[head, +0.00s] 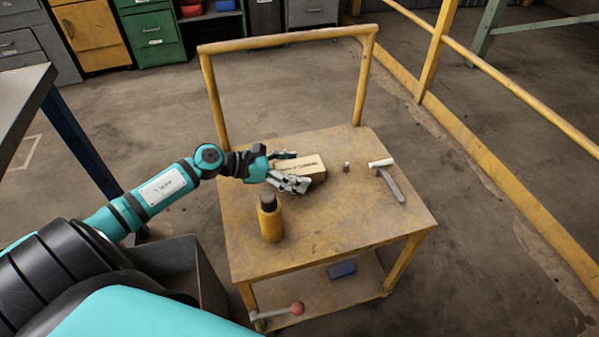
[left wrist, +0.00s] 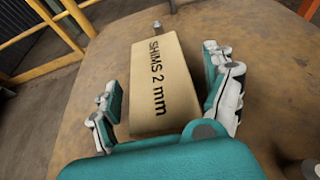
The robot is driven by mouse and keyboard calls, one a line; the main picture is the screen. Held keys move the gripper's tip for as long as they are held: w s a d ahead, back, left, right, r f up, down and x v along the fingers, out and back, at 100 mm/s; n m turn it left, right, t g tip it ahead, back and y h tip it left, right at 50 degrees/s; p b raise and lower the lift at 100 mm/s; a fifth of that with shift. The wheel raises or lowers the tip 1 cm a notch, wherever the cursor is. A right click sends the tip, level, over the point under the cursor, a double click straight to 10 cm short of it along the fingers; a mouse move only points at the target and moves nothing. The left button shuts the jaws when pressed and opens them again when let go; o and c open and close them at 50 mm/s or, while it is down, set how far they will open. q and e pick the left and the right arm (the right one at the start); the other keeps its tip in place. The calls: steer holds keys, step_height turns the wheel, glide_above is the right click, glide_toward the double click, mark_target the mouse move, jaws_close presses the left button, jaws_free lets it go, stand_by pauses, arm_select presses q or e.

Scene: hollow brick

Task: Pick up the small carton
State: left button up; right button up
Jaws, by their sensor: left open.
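The small carton (head: 304,165) is a tan box lying on the top of a yellow cart (head: 330,235). In the left wrist view the carton (left wrist: 162,85) shows the print "SHIMS 2 mm" on its upper face. My left gripper (head: 288,171) is at the carton's left end in the head view. In the left wrist view its open fingers (left wrist: 168,100) stand on either side of the carton's near part, with a gap visible on the right. My right gripper is not in view.
A yellow bottle with a dark cap (head: 270,220) stands close in front of the gripper. A small metal piece (head: 346,167) and a hammer (head: 388,180) lie to the right. The cart's handle (head: 290,42) rises behind. The cart top's front right is clear.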

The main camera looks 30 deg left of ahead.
arm_select(q)
steer(key=shift+w+d+f, duration=0.1)
steer(key=shift+w, duration=0.05)
steer(key=c, duration=1.5)
steer(key=shift+c, duration=0.3)
steer(key=shift+r, duration=0.2)
